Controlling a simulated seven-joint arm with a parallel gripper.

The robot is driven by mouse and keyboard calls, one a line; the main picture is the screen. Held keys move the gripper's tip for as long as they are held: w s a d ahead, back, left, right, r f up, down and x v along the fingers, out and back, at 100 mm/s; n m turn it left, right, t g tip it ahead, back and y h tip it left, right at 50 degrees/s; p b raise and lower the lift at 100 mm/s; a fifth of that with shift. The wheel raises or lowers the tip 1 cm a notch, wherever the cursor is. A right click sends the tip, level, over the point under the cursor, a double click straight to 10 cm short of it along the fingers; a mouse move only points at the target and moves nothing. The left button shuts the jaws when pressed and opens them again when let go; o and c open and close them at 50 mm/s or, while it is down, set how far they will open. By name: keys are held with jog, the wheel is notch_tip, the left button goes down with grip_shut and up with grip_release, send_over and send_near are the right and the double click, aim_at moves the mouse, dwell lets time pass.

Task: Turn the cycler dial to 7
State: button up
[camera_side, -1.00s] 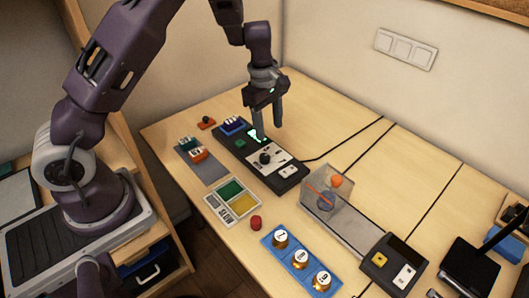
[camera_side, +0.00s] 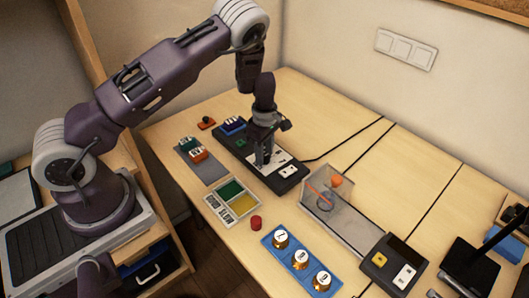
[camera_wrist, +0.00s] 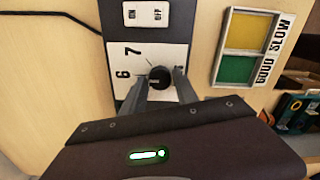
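The cycler is a long black box (camera_side: 290,180) on the table with a white dial plate. In the wrist view its round black dial (camera_wrist: 161,77) sits on the white plate (camera_wrist: 152,52), with a 7 (camera_wrist: 133,50) and a 6 (camera_wrist: 123,74) printed to its left. I cannot tell for certain which number the dial points to. My gripper (camera_wrist: 160,80) is down over the plate, one finger on each side of the dial, seemingly with small gaps. In the side view the fingers (camera_side: 263,160) hide the dial.
The cycler's ON/OFF switch (camera_wrist: 145,14) is beyond the plate. A tray with green and yellow panels (camera_side: 232,203) lies in front of the cycler. A red button (camera_side: 256,222), a blue board with gold knobs (camera_side: 277,256) and a clear box (camera_side: 328,190) stand nearby.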

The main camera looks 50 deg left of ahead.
grip_shut()
jog(key=shift+m, duration=0.3)
jog(key=m, duration=0.4)
jog(key=shift+m, duration=2.5)
jog(key=shift+o, duration=2.4)
grip_release()
